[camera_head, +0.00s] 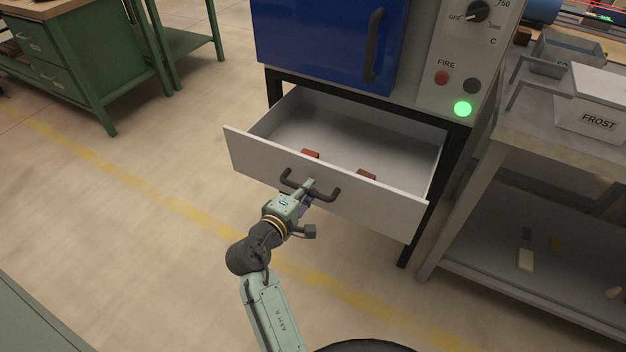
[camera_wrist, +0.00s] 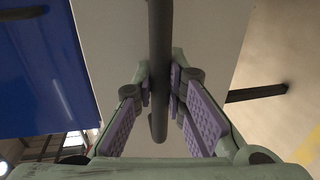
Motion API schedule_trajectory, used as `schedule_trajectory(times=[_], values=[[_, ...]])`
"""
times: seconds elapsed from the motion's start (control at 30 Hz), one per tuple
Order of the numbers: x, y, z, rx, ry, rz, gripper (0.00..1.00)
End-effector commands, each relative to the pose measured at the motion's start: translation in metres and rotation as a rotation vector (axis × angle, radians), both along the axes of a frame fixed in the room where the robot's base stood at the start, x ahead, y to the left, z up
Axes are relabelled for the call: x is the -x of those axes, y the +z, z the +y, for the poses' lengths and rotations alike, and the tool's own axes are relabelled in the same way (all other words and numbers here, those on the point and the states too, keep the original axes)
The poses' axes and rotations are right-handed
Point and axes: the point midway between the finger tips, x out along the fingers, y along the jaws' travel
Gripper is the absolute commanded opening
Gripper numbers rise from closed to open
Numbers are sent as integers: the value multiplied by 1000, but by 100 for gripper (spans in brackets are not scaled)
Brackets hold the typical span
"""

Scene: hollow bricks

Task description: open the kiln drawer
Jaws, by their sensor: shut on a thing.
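The kiln drawer (camera_head: 262,162) is a light grey drawer under the blue kiln (camera_head: 330,38). It is pulled well out, and its inside shows. A red brick (camera_head: 310,154) and a brownish-red brick (camera_head: 367,174) lie inside, just behind the front panel, which partly hides them. The dark bar handle (camera_head: 328,194) is on the drawer front. My gripper (camera_head: 306,188) is at the middle of the handle and shut on it. In the wrist view the handle (camera_wrist: 159,60) runs between the purple-padded fingers (camera_wrist: 162,100), with the drawer front (camera_wrist: 215,45) behind.
A grey bench (camera_head: 480,180) on the right holds a white bin marked FROST (camera_head: 598,105), with small pieces on its lower shelf. The kiln's control panel (camera_head: 460,60) shows a lit green light. Green workbenches (camera_head: 100,70) stand at the upper left. The floor in front and left is clear.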

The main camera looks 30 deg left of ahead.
Motion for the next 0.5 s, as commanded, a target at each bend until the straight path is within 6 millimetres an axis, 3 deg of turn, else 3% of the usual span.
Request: schedule_trajectory(times=[0.43,0.47,0.5], values=[[3,1,0,0,-1,-2,0],[3,1,0,0,0,-2,13],[3,1,0,0,0,-2,16]])
